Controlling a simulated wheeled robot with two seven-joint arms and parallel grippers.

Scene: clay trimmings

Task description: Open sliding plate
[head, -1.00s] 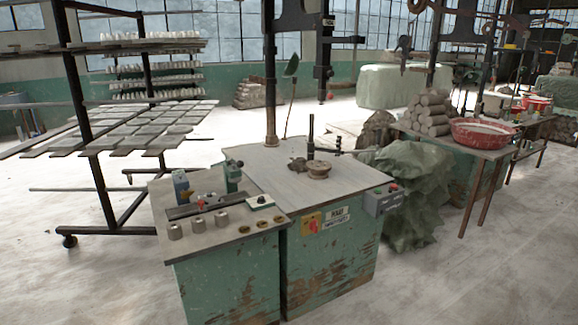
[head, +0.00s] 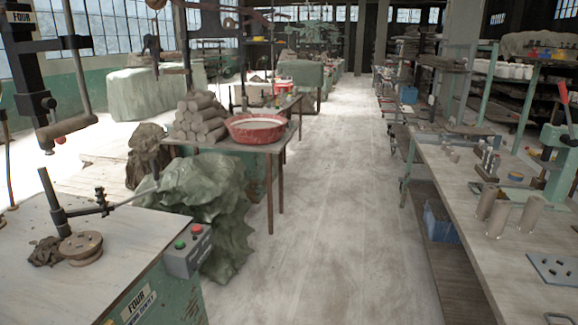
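Neither of my grippers is in view. I cannot tell for sure which thing is the sliding plate. A flat blue-grey plate with several dark holes (head: 553,269) lies on the long workbench at the lower right. A small metal handle-like loop (head: 557,318) shows at the bottom right edge, partly cut off. Grey-brown clay cylinders (head: 498,213) stand upright on the bench beside the plate. A green lever press with a red handle (head: 563,150) stands at the right edge.
The long bench (head: 445,190) runs along the right. At the left is a machine table (head: 120,225) with a round wooden disc (head: 82,246) and a button box (head: 188,252). A red basin (head: 254,127) and clay rolls stand beyond it. The aisle floor (head: 330,220) is clear.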

